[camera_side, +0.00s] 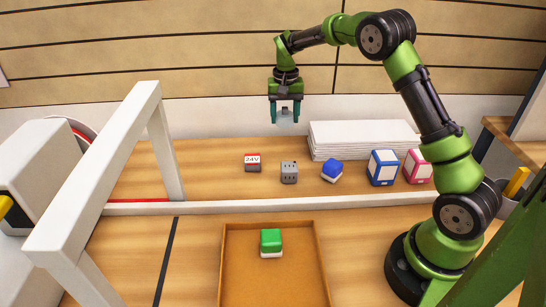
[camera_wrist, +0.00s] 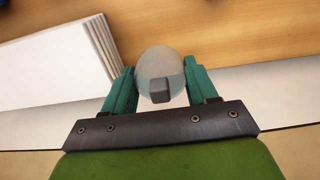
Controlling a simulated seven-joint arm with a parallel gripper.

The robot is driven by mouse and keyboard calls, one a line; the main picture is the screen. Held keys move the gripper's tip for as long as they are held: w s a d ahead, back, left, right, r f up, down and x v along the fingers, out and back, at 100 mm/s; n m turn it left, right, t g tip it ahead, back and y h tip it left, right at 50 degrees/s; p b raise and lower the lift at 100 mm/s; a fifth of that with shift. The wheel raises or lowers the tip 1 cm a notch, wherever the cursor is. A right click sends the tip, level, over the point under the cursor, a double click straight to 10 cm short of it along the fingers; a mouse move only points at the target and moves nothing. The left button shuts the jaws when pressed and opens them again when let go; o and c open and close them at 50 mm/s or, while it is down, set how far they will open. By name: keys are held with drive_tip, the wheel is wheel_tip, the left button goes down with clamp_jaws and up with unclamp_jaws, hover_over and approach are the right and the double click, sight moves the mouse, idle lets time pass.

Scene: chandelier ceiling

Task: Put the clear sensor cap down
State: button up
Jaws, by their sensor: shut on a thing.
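My gripper (camera_side: 286,113) is at the upper middle of the side view, raised above the table's back part. Its two teal fingers are shut on the clear sensor cap (camera_side: 286,117). In the wrist view the cap (camera_wrist: 161,66) is a pale, see-through round dome with a grey block-like part, between the fingers of my gripper (camera_wrist: 160,88). The cap is clear of the table and touches nothing else that I can see.
A stack of white sheets (camera_side: 362,137) lies just right of the gripper. On the table (camera_side: 210,165) stand a 24V block (camera_side: 252,162), a grey block (camera_side: 289,172), a blue-and-white block (camera_side: 332,171), and blue and pink cubes (camera_side: 383,168). A tray (camera_side: 224,262) in front holds a green-and-white block (camera_side: 271,242).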

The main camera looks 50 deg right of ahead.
sight(284, 150)
drive_tip(key=f, duration=0.9)
drive_tip(key=shift+d+f, duration=0.2)
drive_tip(key=shift+f, duration=0.2)
drive_tip(key=shift+f, duration=0.15)
drive_tip(key=o, duration=1)
